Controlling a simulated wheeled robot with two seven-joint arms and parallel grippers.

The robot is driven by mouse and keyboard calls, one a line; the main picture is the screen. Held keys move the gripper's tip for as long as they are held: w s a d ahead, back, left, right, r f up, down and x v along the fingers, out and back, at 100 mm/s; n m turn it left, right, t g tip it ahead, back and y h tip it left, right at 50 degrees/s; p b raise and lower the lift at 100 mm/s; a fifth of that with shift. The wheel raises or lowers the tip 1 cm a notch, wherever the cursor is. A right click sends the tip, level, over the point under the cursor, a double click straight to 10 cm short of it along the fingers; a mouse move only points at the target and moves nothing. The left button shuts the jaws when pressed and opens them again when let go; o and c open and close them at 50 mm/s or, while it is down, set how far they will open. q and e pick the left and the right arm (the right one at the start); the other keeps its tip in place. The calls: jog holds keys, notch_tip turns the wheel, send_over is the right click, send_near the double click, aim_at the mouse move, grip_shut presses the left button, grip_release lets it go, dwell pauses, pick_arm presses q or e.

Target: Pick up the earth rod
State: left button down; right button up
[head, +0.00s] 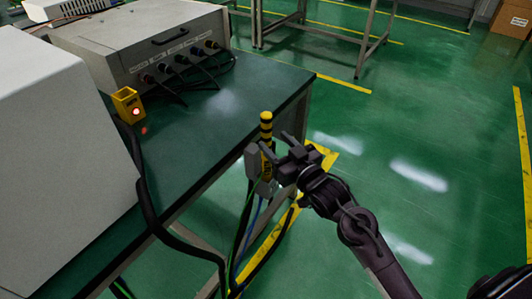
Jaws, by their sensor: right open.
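The earth rod (266,132), a yellow rod with black bands at its top, stands nearly upright at the right edge of the green-topped table. Its lower part is partly hidden by my right gripper and a grey holder (252,160) at the table edge. My right gripper (274,150) is open, with its fingers at the rod just below the black bands. Whether the fingers touch the rod cannot be told. My left gripper is not in view.
A grey unit (140,48) with cables and a large pale box (60,140) stand on the table (215,125). A small yellow block (127,104) with a red light sits between them. Cables hang below the rod.

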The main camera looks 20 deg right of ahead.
aim_at(269, 140)
jog(key=x, duration=0.4)
jog(key=shift+a+f, duration=0.15)
jog(key=shift+a, duration=0.2)
jog(key=shift+c, duration=0.4)
grip_shut()
